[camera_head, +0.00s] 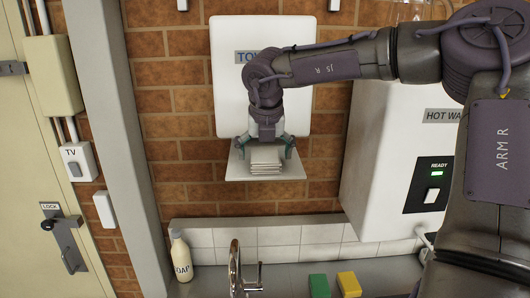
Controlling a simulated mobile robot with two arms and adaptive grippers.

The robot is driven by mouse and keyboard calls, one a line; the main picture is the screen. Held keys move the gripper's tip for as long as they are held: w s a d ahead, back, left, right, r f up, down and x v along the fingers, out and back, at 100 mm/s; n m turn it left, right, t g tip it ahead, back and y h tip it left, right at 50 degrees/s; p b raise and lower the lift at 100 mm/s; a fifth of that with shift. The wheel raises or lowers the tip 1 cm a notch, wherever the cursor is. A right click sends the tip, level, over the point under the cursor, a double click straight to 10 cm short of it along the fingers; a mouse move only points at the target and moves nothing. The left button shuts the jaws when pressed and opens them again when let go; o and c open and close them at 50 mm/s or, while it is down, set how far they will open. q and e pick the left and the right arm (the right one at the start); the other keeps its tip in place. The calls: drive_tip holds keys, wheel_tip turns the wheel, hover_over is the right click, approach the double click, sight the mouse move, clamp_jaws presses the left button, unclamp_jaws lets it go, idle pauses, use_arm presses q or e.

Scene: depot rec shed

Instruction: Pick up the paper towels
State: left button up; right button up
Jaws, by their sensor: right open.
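A small stack of white paper towels (265,162) lies on the tray (237,171) that juts out below the white towel dispenser (228,100) on the brick wall. My right gripper (266,148) is directly at the stack, pointing down. Its fingers are spread, one on each side of the towels. I cannot tell whether the fingertips touch the paper. The arm hides part of the dispenser and its label. My left gripper is not in view.
A soap bottle (179,256), a curved tap (236,270), a green sponge (319,286) and a yellow sponge (349,284) are at the sink below. A hot water heater (388,160) hangs at right. A door (30,150) with a lock is at left.

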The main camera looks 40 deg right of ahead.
sight(265, 155)
drive_tip(key=shift+w+d+f, duration=0.1)
drive_tip(key=shift+f, duration=0.1)
drive_tip(key=c, duration=0.9)
drive_tip(key=shift+r, duration=0.3)
wheel_tip(265, 155, up, 9)
drive_tip(key=b, duration=0.3)
drive_tip(key=shift+f, duration=0.2)
drive_tip(key=shift+r, duration=0.45)
